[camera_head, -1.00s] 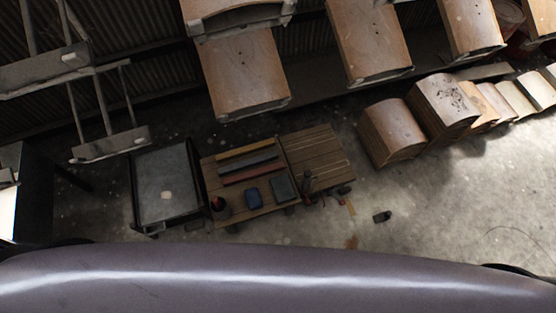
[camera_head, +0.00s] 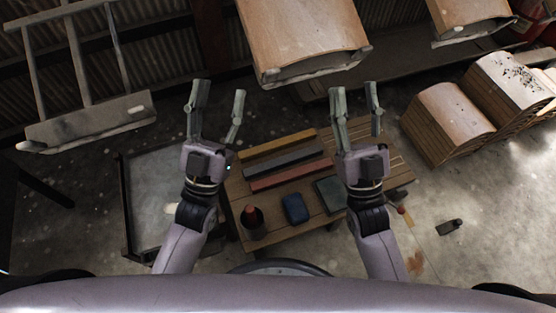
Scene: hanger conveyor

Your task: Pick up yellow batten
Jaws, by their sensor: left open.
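The yellow batten (camera_head: 278,147) lies on the wooden table (camera_head: 270,233), farthest back of three parallel battens. A dark grey batten (camera_head: 284,161) and a red batten (camera_head: 291,176) lie in front of it. My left gripper (camera_head: 218,101) is open and empty, left of the yellow batten's left end. My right gripper (camera_head: 354,96) is open and empty, to the right of the batten's right end. Both point away from me, and neither appears to touch a batten.
A blue object (camera_head: 295,208), a dark pot with a red item (camera_head: 252,222) and a grey-green box (camera_head: 331,194) sit on the table's near part. A framed grey platform (camera_head: 150,190) stands left. Wooden seat panels (camera_head: 302,40) hang above. Curved wooden panels (camera_head: 449,120) stand right.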

